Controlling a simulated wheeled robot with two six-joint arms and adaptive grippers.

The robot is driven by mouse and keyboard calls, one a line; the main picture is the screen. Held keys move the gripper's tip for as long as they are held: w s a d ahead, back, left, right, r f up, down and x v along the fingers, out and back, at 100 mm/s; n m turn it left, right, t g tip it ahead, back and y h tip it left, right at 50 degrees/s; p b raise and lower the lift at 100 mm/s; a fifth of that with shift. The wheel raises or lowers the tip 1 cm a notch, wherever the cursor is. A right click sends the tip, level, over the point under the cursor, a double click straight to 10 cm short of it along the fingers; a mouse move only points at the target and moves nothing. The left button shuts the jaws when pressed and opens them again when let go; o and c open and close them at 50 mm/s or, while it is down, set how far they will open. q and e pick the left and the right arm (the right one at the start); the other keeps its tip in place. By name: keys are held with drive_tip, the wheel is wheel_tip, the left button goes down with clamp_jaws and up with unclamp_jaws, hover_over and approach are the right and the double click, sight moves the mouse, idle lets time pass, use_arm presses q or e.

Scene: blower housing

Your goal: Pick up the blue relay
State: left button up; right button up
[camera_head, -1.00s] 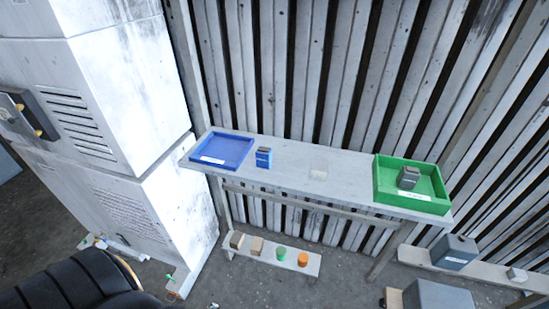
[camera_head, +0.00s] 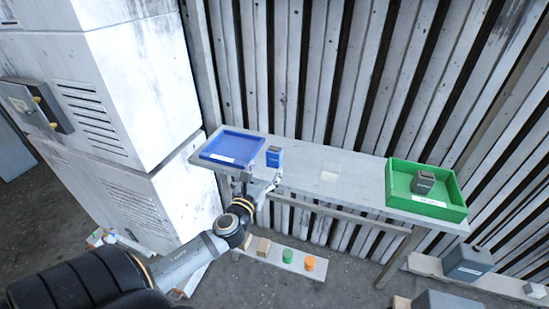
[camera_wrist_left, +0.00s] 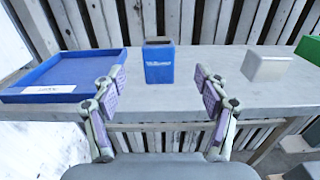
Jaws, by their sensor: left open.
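The blue relay (camera_head: 274,156) stands upright on the grey shelf (camera_head: 345,192), just right of the blue tray (camera_head: 232,146). In the left wrist view the relay (camera_wrist_left: 159,61) is a blue block with a dark top and white lettering. It stands beyond and between the fingertips. My left gripper (camera_head: 261,186) is at the front edge of the shelf, in front of the relay. In the left wrist view the gripper (camera_wrist_left: 161,88) is open and empty, its purple-padded fingers apart on both sides. My right gripper is not in view.
A green tray (camera_head: 452,209) with a grey relay (camera_head: 423,182) is at the shelf's right end. A pale block (camera_head: 330,173) stands mid-shelf. A low bench below holds green (camera_head: 287,255) and orange (camera_head: 310,263) pieces. A white cabinet (camera_head: 130,95) stands left.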

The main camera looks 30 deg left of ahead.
sight(272, 156)
use_arm(q)
drive_tip(key=x, duration=0.4)
drive_tip(key=shift+w+a+p, duration=0.1)
drive_tip(key=shift+w+p, duration=0.05)
drive_tip(key=shift+p, duration=0.25)
drive_tip(key=shift+w+f, duration=0.1)
drive_tip(key=shift+w, duration=0.15)
drive_tip(key=p+x, duration=0.1)
drive_tip(key=x, duration=0.3)
drive_tip(key=shift+w+a+f, duration=0.1)
drive_tip(key=shift+w+a, duration=0.15)
drive_tip(key=shift+w, duration=0.05)
drive_tip(key=shift+w+f, duration=0.1)
drive_tip(key=shift+w, duration=0.15)
drive_tip(key=shift+s, duration=0.1)
drive_tip(key=shift+s, duration=0.1)
drive_tip(key=shift+c, duration=1.1)
drive_tip(key=c, duration=1.1)
